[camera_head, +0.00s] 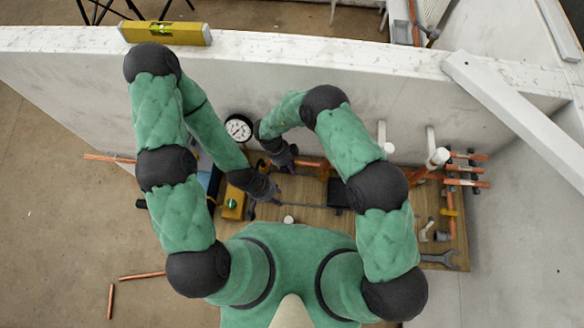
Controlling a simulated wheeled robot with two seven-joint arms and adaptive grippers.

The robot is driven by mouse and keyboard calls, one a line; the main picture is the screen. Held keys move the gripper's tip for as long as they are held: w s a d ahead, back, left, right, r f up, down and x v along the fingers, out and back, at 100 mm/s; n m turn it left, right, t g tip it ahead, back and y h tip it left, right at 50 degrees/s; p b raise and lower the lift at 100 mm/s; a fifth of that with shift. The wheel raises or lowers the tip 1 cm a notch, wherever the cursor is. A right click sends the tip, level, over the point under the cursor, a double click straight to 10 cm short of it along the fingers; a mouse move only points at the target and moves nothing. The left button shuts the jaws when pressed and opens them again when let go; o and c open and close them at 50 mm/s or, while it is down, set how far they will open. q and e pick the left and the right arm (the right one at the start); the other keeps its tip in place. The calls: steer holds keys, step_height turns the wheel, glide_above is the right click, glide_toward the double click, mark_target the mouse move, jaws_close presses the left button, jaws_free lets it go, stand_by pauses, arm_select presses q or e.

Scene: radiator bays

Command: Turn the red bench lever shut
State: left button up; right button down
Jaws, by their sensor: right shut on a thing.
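My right gripper (290,163) is at the copper pipe run (312,163) on the bench, just right of the round gauge (238,127). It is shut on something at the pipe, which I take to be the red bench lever. The lever is hidden behind the dark fingers, so its angle cannot be told. My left gripper (269,200) is lower and a little left, over the wooden bench board (310,218). Its dark fingers look spread and empty, apart from the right gripper.
A yellow box with a green button (233,203) stands left of my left gripper. Copper pipe ends (466,168) and a wrench (440,259) are at the right. A yellow spirit level (165,32) lies on the wall top (300,45). Loose pipe lies on the left floor.

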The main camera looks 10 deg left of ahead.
steer(key=shift+w+a+r, duration=0.15)
steer(key=shift+w, duration=0.1)
steer(key=c, duration=1.1)
jaws_free()
steer(key=shift+o, duration=0.2)
steer(key=shift+s, duration=0.15)
step_height(320, 180, up, 10)
